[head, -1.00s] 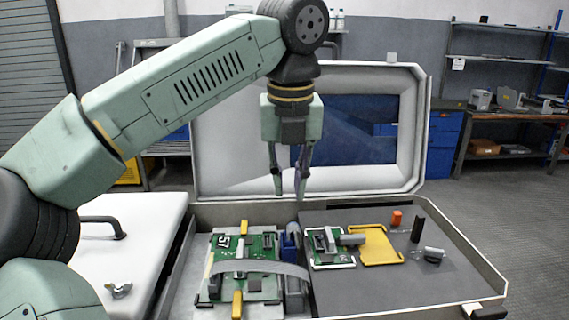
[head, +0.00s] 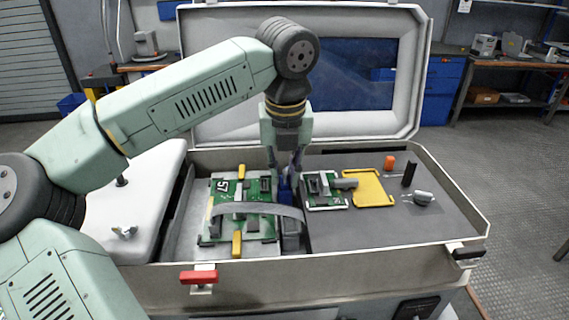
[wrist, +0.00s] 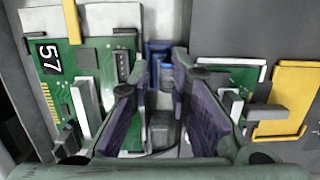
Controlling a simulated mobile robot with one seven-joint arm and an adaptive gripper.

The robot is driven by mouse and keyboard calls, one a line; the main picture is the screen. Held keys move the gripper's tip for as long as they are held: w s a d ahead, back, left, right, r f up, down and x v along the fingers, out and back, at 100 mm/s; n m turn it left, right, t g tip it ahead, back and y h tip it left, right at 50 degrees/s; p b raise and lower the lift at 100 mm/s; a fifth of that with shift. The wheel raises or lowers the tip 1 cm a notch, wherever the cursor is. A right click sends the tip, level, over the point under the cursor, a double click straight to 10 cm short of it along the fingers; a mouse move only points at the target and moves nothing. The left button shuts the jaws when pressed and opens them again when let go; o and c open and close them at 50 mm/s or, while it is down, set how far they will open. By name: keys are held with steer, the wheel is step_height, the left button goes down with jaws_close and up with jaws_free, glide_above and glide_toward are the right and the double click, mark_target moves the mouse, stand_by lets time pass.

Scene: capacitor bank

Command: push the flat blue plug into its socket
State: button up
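A blue part (head: 285,197), which looks like the flat blue plug, sits in the narrow channel right of the green board marked 57 (head: 224,190). In the wrist view the blue part (wrist: 158,47) shows beyond and between my fingertips. My gripper (head: 285,176) points down over it, its fingers apart with a visible gap. In the wrist view my gripper (wrist: 163,72) has purple pads; I cannot tell whether they touch the blue part. A dark slotted connector (wrist: 123,66) stands on the board's right side. I cannot tell which part is the plug's socket.
A grey band (head: 262,209) arches over the board into the channel. Yellow clips (head: 237,243) hold the board. A smaller green board (head: 325,188), a yellow frame (head: 377,186) and small loose parts lie on the right. The case lid (head: 408,75) stands open behind.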

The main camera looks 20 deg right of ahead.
jaws_close()
stand_by(0.4)
